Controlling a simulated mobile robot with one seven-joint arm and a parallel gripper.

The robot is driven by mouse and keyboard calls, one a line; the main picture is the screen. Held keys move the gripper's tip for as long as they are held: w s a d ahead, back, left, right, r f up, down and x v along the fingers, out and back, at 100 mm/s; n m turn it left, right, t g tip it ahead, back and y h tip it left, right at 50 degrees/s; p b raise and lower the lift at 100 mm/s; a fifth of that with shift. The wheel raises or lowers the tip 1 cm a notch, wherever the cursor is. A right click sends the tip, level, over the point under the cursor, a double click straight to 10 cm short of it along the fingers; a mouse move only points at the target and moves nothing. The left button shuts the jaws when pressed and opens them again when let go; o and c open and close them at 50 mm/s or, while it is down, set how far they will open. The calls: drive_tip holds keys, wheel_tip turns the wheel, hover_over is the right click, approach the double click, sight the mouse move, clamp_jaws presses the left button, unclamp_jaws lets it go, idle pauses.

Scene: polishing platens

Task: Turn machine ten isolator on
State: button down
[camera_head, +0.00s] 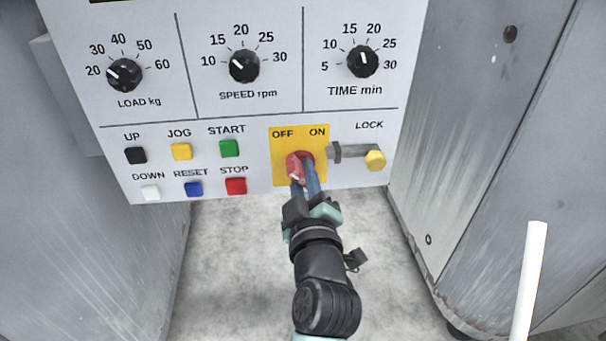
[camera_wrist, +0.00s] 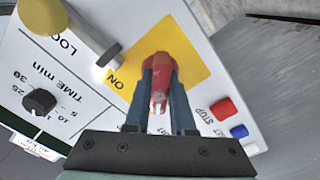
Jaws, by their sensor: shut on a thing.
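The isolator is a red rotary handle (camera_head: 296,165) on a yellow plate (camera_head: 280,142) marked OFF at left and ON at right, low on the white control panel. The wrist view shows the red handle (camera_wrist: 159,72) between the two fingers (camera_wrist: 159,90). The fingers hide part of the handle. No machine number shows.
Right of the plate a grey LOCK bar (camera_head: 350,152) with a yellow knob (camera_head: 375,160) sticks out close by. Coloured buttons (camera_head: 229,148) sit at left, three dials (camera_head: 244,66) above. Grey cabinets flank the panel. A white rod (camera_head: 529,280) stands at lower right.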

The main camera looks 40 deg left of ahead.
drive_tip(key=shift+m, duration=0.3)
drive_tip(key=m+p, duration=0.1)
drive_tip(key=m, duration=0.2)
drive_tip(key=shift+m+p, duration=0.3)
drive_tip(key=shift+m, duration=0.1)
drive_tip(key=m+p, duration=0.1)
drive_tip(key=m, duration=0.3)
drive_tip(key=shift+m+p, duration=0.3)
drive_tip(key=shift+p, duration=0.1)
drive_tip(key=m+p, duration=0.2)
drive_tip(key=m, duration=0.2)
drive_tip(key=shift+f+m+p, duration=0.1)
drive_tip(key=shift+m+p, duration=0.8)
drive_tip(key=shift+m, duration=1.5)
drive_tip(key=c, duration=0.8)
unclamp_jaws()
drive_tip(key=shift+o, duration=0.2)
drive_tip(key=shift+s+d, duration=0.1)
drive_tip(key=shift+s, duration=0.05)
